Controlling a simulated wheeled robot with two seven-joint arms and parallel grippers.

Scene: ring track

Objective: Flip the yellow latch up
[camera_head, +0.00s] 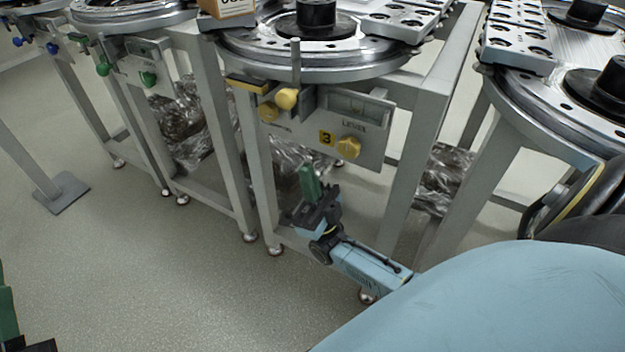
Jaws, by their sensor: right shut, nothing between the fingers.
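A grey panel (370,128) with yellow fittings hangs under the middle round table. At its left are a yellow ball knob (287,98), a second yellow knob (268,111) behind it and a flat yellow bar (246,84). A grey upright bar (296,62) rises by the ball. I cannot tell for sure which part is the latch. A yellow dial (348,148) is at the panel's lower right. My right gripper (309,178), with green fingers, is shut and empty below the panel, apart from the fittings. Only a green part of my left gripper (8,312) shows at the lower left edge.
The middle table (340,68) carries a box (228,8) and a grey holed tray (405,18). Its metal legs (262,190) stand around the panel. Other round tables stand left and right. The floor at lower left is clear.

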